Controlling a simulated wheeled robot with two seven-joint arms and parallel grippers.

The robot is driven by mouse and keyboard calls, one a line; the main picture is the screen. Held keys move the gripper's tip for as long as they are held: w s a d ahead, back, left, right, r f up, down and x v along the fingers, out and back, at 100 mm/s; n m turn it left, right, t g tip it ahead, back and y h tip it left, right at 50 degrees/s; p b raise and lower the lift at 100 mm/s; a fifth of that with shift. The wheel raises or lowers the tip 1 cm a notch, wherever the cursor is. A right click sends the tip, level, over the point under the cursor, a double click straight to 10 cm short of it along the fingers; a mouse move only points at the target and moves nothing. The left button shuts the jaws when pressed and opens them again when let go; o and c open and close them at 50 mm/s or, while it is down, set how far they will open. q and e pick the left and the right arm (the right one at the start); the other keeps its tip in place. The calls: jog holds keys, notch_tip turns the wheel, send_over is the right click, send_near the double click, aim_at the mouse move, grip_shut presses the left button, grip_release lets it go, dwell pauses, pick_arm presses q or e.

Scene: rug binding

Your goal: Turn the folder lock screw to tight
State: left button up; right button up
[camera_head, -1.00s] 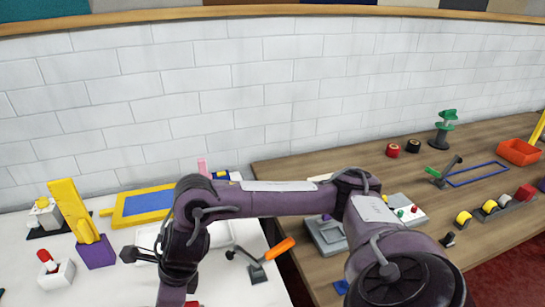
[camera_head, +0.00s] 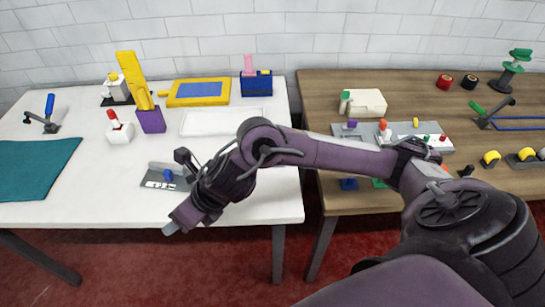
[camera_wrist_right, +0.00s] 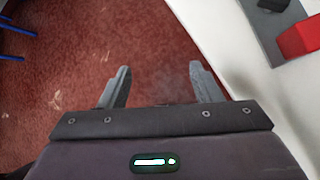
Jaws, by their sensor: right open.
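I cannot pick out the folder lock screw for certain. A small grey fixture (camera_head: 152,183) with a blue knob (camera_head: 168,174) sits near the front of the white table, just behind and left of my right gripper. Its markings are too small to read. My right gripper (camera_head: 176,224) hangs at the table's front edge, apart from the fixture. In the right wrist view the two fingers (camera_wrist_right: 160,86) are spread, with nothing but red carpet between them. A grey part and a red block (camera_wrist_right: 300,37) lie on the white table at that view's upper right. My left gripper is not in view.
The white table (camera_head: 90,203) holds a teal mat (camera_head: 38,168), a blue-handled lever (camera_head: 49,106), a purple block with a yellow piece (camera_head: 150,120), and a white tray (camera_head: 215,121). A wooden table (camera_head: 318,95) stands to the right. My right arm hides part of both.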

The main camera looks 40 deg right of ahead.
jog(key=a+r+m+t+y, duration=0.1)
jog(key=a+r+m+t, duration=0.1)
jog(key=a+m, duration=0.4)
jog(key=s+d+f+m+g+h, duration=0.1)
jog(key=s+d+f+m+h, duration=0.2)
jog(key=d+m, duration=0.5)
jog(key=s+d+f+m+g+h, duration=0.1)
jog(key=s+d+f+m, duration=0.2)
jog(key=m, duration=0.9)
jog(key=s+d+f+m+h, duration=0.2)
jog(key=d+f+m, duration=0.35)
jog(key=m, duration=0.35)
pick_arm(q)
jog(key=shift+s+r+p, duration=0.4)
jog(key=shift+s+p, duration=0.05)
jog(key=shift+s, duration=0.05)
pick_arm(e)
notch_tip(320, 180, down, 11)
jog(key=s+d+m+g, duration=0.2)
jog(key=s+m, duration=0.1)
jog(key=shift+h, duration=0.4)
jog(key=shift+r, duration=0.1)
